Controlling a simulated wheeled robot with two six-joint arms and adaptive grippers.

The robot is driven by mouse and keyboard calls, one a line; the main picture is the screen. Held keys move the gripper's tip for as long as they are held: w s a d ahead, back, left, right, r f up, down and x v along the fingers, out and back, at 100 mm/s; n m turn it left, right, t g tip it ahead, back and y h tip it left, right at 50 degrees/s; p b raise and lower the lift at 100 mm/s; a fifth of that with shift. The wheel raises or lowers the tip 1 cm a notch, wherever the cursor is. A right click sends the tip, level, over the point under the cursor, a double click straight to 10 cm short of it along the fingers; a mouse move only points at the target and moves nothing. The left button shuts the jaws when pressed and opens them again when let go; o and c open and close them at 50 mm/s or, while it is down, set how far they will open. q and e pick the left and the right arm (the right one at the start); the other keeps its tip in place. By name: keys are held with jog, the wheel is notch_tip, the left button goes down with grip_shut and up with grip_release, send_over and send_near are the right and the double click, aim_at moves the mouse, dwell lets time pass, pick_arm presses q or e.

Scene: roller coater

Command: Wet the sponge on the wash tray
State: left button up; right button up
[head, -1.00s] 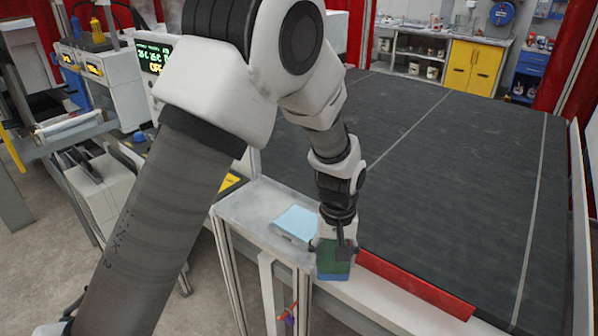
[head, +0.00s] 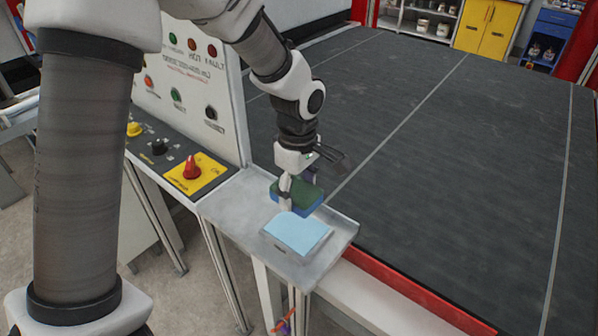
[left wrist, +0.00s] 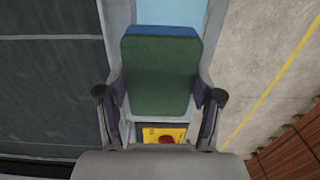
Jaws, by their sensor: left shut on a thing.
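The sponge (head: 299,200) has a green top and a blue lower side. My left gripper (head: 302,180) is shut on it, one finger on each side. In the left wrist view the sponge (left wrist: 160,72) sits between the two fingers (left wrist: 160,100), green face toward the camera. In the head view the sponge appears just behind a flat light-blue rectangle, which seems to be the wash tray (head: 298,236), on a metal shelf. Part of this light blue (left wrist: 185,14) shows beyond the sponge in the left wrist view. Whether the sponge touches anything below is unclear. My right gripper is not in view.
The metal shelf (head: 237,205) stands beside a control panel with a red knob (head: 192,168) on a yellow plate. A large dark belt (head: 440,150) lies to the right, with a red bar (head: 420,292) along its near edge. Cabinets stand at the back.

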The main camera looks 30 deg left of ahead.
aim_at(298, 230)
pick_arm(q)
jog(key=shift+s+d+r, duration=0.35)
jog(key=shift+s+d, duration=0.05)
jog(key=shift+s, duration=0.2)
jog(key=shift+s+d+r, duration=0.3)
jog(key=shift+s+d, duration=0.1)
jog(key=shift+s, duration=0.2)
jog(key=shift+a+f, duration=0.1)
jog(key=shift+f, duration=0.1)
jog(key=f, duration=0.1)
jog(key=f+b, duration=0.1)
jog(key=w+f+b, duration=0.1)
jog(key=shift+w+a+f, duration=0.1)
jog(key=shift+a+f, duration=0.1)
jog(key=shift+a, duration=0.2)
jog(key=f, duration=0.1)
jog(key=f+b, duration=0.1)
jog(key=b, duration=0.1)
jog(key=shift+s+d+f, duration=0.3)
jog(key=shift+f, duration=0.4)
jog(key=shift+w+a+f, duration=0.1)
jog(key=shift+w+f, duration=0.1)
jog(key=shift+w, duration=0.05)
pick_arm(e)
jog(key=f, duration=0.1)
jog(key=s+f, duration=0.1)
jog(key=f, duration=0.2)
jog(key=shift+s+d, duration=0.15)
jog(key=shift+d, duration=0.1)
